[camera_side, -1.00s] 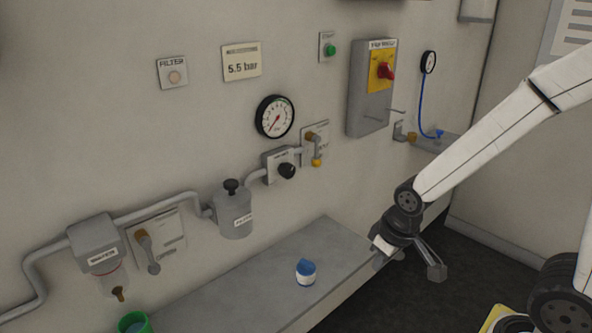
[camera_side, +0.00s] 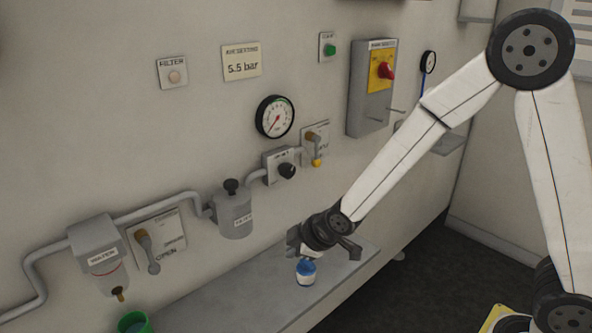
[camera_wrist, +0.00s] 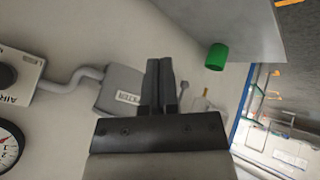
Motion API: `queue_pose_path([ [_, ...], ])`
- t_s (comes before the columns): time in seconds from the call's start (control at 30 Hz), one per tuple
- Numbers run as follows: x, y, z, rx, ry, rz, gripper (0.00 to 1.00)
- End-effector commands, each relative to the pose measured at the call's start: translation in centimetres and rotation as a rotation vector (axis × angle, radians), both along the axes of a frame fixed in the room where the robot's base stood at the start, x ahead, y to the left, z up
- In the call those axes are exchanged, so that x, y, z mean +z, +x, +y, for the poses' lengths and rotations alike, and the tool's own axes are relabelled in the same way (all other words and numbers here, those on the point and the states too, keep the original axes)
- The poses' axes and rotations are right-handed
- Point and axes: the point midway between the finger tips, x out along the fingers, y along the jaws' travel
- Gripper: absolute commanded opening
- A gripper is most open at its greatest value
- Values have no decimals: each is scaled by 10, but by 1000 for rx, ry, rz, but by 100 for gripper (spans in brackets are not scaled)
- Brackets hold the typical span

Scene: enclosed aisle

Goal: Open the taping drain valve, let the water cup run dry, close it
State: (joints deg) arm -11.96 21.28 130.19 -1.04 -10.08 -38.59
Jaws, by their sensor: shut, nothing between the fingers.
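The grey water separator (camera_side: 96,243), with its clear cup (camera_side: 112,280) below, hangs on the wall at the far left of the side view. A small brass drain valve (camera_side: 119,294) sits at the cup's bottom; its setting is too small to tell, as is the water level. A green container (camera_side: 134,322) stands beneath it and also shows in the wrist view (camera_wrist: 216,57). My gripper (camera_side: 293,242) is over the shelf, right of the separator and well apart from it. Its fingers (camera_wrist: 160,80) are together and empty in the wrist view.
A brass-ended lever (camera_side: 150,252) on a plate is right of the separator. The grey filter (camera_side: 234,212) protrudes from the wall, joined by pipes. A blue-capped jar (camera_side: 306,274) stands on the shelf (camera_side: 235,298) just below my gripper. The shelf's middle is clear.

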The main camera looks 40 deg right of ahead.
Motion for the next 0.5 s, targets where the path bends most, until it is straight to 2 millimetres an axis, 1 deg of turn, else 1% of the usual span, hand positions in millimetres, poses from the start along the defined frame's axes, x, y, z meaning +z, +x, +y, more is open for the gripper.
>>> queue_pose_path([
  [0.03, -3, 9, 11, 59, -24, -37, 0],
  [0.2, -10, 37, 47, 256, -118, -187, 0],
  [0.4, -18, 62, 92, 466, -238, -375, 0],
  [0.5, -23, 71, 116, 562, -300, -473, 0],
])
